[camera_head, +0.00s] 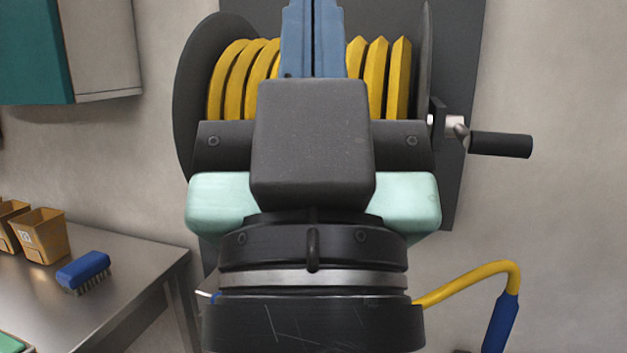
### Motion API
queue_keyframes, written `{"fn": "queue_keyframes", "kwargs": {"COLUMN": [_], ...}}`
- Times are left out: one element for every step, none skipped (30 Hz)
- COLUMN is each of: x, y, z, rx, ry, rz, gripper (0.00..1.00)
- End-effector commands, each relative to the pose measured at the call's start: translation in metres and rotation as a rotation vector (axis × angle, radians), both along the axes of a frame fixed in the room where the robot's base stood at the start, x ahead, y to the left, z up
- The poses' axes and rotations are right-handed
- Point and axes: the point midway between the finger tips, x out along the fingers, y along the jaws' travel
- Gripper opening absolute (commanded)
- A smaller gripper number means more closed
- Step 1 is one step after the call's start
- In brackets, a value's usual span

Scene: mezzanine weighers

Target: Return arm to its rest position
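My gripper (313,12) rises through the middle of the view and points upward in the picture. Its two blue fingers stand side by side with only a thin dark line between them. They look shut, and nothing shows held between them. The fingertips reach the top edge of the picture, so their very ends may be cut off. My dark wrist and the pale green gripper body fill the centre, hiding much of what is behind.
A hose reel (399,85) with yellow coils and a crank handle (500,145) is on the wall behind my gripper. A yellow hose with a blue end (500,322) hangs lower right. A steel table (120,300) at left bears brown bins (42,238) and a blue brush (83,270). A teal cabinet (35,60) hangs upper left.

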Motion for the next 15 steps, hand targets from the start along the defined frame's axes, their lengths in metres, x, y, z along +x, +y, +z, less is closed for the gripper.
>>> {"fn": "queue_keyframes", "kwargs": {"x": [0.0, 0.0, 0.0, 0.0, 0.0, 0.0, 0.0, 0.0, 0.0, 0.0, 0.0, 0.0, 0.0, 0.0, 0.0], "y": [0.0, 0.0, 0.0, 0.0, 0.0, 0.0, 0.0, 0.0, 0.0, 0.0, 0.0, 0.0, 0.0, 0.0, 0.0], "z": [0.034, 0.043, 0.055, 0.065, 0.074, 0.086, 0.095, 0.103, 0.113, 0.12, 0.125, 0.132, 0.137, 0.14, 0.144], "rx": [0.0, 0.0, 0.0, 0.0, 0.0, -0.001, -0.001, -0.001, -0.001, 0.0, 0.0, 0.0, 0.0, 0.0, 0.0], "ry": [0.0, 0.0, 0.0, 0.0, 0.0, 0.0, 0.0, 0.0, 0.0, 0.0, 0.0, 0.0, 0.0, 0.0, 0.0], "rz": [0.0, 0.0, 0.0, 0.0, 0.0, 0.001, 0.001, 0.001, 0.001, 0.001, 0.001, 0.001, 0.001, 0.001, 0.001], "gripper": [0.0, 0.0, 0.0, 0.0, 0.0, 0.0, 0.0, 0.0, 0.0, 0.0, 0.0, 0.0, 0.0, 0.0, 0.0]}}
